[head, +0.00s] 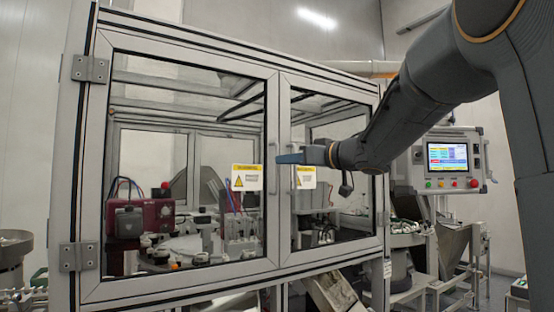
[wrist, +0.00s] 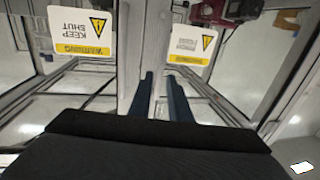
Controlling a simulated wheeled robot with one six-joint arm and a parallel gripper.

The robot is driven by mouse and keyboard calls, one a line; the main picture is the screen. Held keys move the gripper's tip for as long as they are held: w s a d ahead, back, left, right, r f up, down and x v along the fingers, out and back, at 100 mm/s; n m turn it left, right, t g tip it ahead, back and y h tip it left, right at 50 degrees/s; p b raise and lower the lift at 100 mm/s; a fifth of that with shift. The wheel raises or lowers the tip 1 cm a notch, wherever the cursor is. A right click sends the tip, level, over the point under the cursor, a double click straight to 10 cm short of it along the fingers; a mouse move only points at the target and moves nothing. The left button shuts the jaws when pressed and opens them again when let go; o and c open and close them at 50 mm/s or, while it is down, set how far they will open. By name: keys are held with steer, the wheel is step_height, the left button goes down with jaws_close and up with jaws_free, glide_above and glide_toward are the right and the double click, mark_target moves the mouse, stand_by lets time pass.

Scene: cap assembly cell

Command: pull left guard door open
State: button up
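The left guard door (head: 188,279) is a framed clear panel and looks closed. It has a yellow and white warning label (head: 246,177) and hinges on its left edge. A vertical grey handle (head: 272,165) is on its right edge. My gripper (head: 279,158) reaches in from the right, in front of the seam between the doors, with its tips close to this handle. In the wrist view my gripper (wrist: 160,76) shows two blue fingers apart with a gap between them. I cannot tell whether the handle lies between them.
The right guard door (head: 330,254) also looks closed, with its own handle (head: 294,178) and label, partly behind my arm. A control panel (head: 447,160) stands to the right. A red machine (head: 160,215) sits inside the cell behind the glass.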

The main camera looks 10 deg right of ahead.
steer(key=x, duration=0.5)
steer(key=shift+p, duration=0.4)
steer(key=shift+s, duration=0.1)
jaws_close()
